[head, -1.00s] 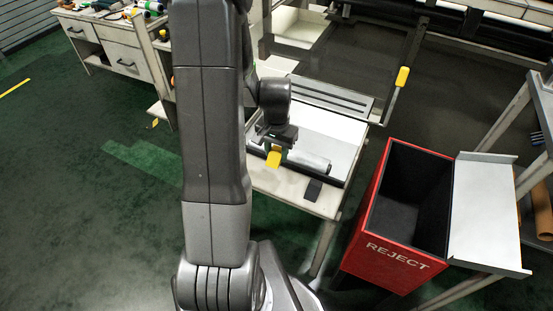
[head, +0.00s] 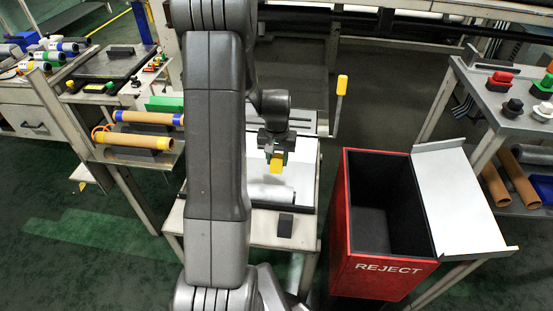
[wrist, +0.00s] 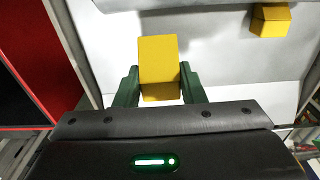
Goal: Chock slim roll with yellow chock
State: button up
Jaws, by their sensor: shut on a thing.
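My gripper (head: 275,153) is shut on a yellow chock (head: 276,164), held above the white-topped stand (head: 305,165). In the wrist view the chock (wrist: 158,62) sits between the two green fingers. The chock looks apart from the roll, though the exact gap cannot be told. A second yellow block (wrist: 270,20) sits at the upper right of the wrist view.
A red REJECT bin (head: 385,267) stands right of the stand, with a pale side tray (head: 465,200). A yellow-handled lever (head: 342,85) rises behind the stand. A small dark block (head: 285,225) sits on its front edge. Orange-brown rolls (head: 135,140) lie on a left shelf.

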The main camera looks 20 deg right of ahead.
aim_at(277, 181)
jog(key=shift+f+b, duration=2.6)
jog(key=shift+f, duration=1)
jog(key=shift+f+b, duration=0.3)
jog(key=shift+f, duration=0.1)
jog(key=shift+s+a, duration=0.45)
jog(key=shift+s, duration=0.2)
jog(key=shift+s+a, duration=0.4)
jog(key=shift+s, duration=0.25)
jog(key=o, duration=1.1)
jog(key=r+p, duration=0.1)
jog(key=r, duration=0.6)
jog(key=r+p, duration=0.1)
jog(key=r, duration=0.5)
jog(key=shift+s+a+r+p, duration=0.1)
jog(key=shift+s+r+p, duration=0.1)
jog(key=shift+r+p, duration=0.2)
